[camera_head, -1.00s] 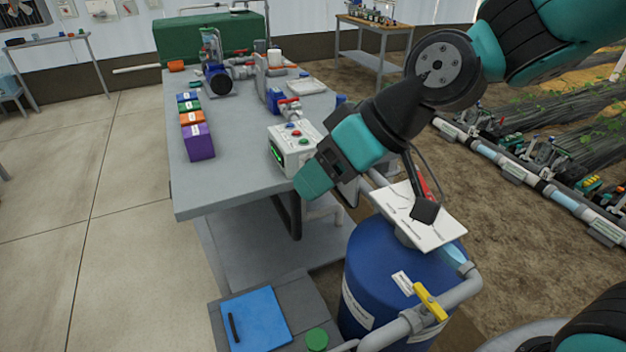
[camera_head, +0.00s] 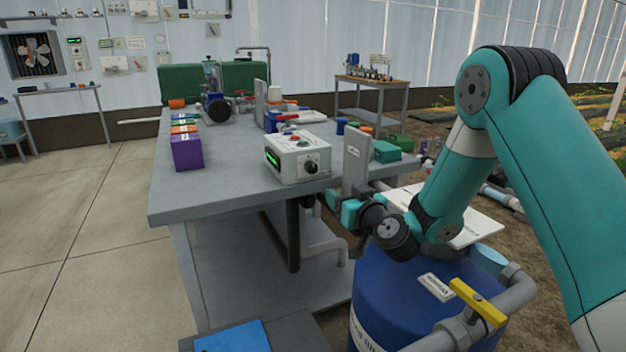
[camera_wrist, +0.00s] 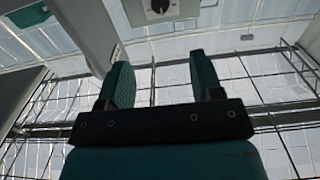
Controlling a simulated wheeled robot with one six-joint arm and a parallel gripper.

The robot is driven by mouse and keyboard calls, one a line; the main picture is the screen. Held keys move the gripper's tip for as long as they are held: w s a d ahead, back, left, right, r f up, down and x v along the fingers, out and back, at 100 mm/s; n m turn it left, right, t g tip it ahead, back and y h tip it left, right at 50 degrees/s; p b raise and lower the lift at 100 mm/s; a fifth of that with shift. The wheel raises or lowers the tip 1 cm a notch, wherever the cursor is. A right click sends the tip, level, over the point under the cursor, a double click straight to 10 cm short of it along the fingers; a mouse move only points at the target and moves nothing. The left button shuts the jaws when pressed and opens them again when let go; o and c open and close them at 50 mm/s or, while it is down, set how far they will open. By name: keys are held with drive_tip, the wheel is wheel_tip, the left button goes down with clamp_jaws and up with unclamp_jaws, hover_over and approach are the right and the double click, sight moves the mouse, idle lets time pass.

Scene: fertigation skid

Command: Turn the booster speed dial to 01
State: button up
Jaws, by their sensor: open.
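A white control box (camera_head: 297,158) stands at the near right part of the grey bench. Its front has a black dial (camera_head: 311,167) with a pale pointer mark and a green display (camera_head: 272,161) too small to read. Red and green buttons sit on its top. In the wrist view the dial (camera_wrist: 159,6) is at the top edge, partly cut off, beyond the fingertips. My gripper (camera_head: 339,203) is low and to the right of the box's front in the head view, apart from the dial. In the wrist view my gripper (camera_wrist: 164,75) is open and empty between its teal fingers.
A grey upright plate (camera_head: 356,158) stands right of the box, close to my gripper. A blue barrel (camera_head: 415,290) with pipes and a yellow-handled valve (camera_head: 477,303) is below my arm. A purple block (camera_head: 186,152) is on the bench's left. The bench front (camera_head: 225,200) is clear.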

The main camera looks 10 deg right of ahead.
drive_tip(key=p, duration=0.6)
approach(313, 168)
drive_tip(key=w, duration=0.3)
drive_tip(key=w+a+p, duration=0.1)
drive_tip(key=w, duration=0.2)
drive_tip(key=w+a, duration=0.1)
drive_tip(key=w, duration=0.2)
drive_tip(key=shift+w+f+p, duration=0.1)
drive_tip(key=shift+w+p, duration=0.2)
drive_tip(key=shift+w, duration=0.1)
drive_tip(key=shift+d, duration=0.1)
drive_tip(key=shift+c, duration=0.4)
drive_tip(key=c, duration=0.8)
